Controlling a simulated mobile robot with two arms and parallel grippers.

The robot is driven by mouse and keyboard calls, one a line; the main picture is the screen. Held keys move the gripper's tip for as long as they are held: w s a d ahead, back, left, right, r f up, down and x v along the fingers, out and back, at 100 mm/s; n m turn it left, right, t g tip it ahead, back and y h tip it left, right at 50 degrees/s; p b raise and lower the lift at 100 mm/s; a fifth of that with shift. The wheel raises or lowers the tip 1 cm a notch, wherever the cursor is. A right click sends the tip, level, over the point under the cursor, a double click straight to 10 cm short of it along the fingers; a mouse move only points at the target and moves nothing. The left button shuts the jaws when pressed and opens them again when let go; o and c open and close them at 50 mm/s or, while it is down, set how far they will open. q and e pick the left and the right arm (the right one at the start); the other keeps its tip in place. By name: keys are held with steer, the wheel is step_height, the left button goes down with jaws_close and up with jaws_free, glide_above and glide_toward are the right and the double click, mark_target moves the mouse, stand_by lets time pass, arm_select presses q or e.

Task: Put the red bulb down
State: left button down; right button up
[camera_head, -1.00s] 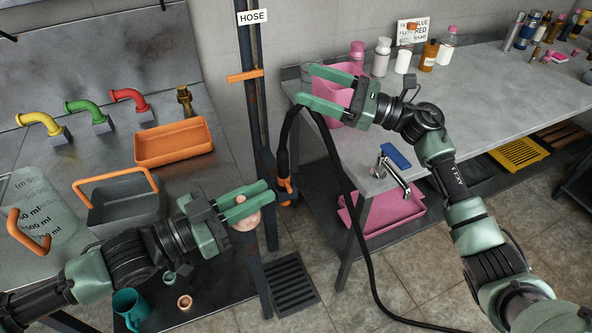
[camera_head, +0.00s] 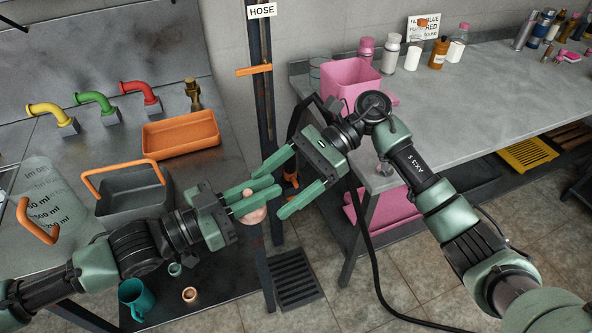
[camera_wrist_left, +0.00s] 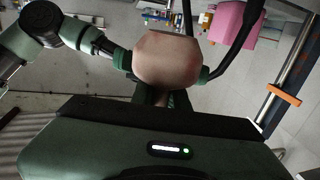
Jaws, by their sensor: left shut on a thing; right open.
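The bulb is a rounded, pinkish-tan thing rather than clear red. In the head view the bulb (camera_head: 255,215) shows under the fingers of my left gripper (camera_head: 264,190), which is shut on it. In the left wrist view the bulb (camera_wrist_left: 168,60) fills the space beyond the fingers. My right gripper (camera_head: 271,194) is open and faces the left one, its fingertips close to the bulb. In the wrist view green finger parts show on both sides of the bulb; I cannot tell whether they touch it.
A dark post with a HOSE sign (camera_head: 262,11) stands behind the grippers, a black hose (camera_head: 374,260) hanging nearby. At left are an orange tray (camera_head: 181,132), a grey orange-handled basket (camera_head: 130,200) and a teal mug (camera_head: 136,298). A pink bin (camera_head: 350,85) stands on the right counter (camera_head: 480,95).

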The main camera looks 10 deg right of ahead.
steer(key=x, duration=0.6)
steer(key=c, duration=1.4)
arm_select(q)
steer(key=c, duration=1.3)
jaws_free()
steer(key=shift+a, duration=0.1)
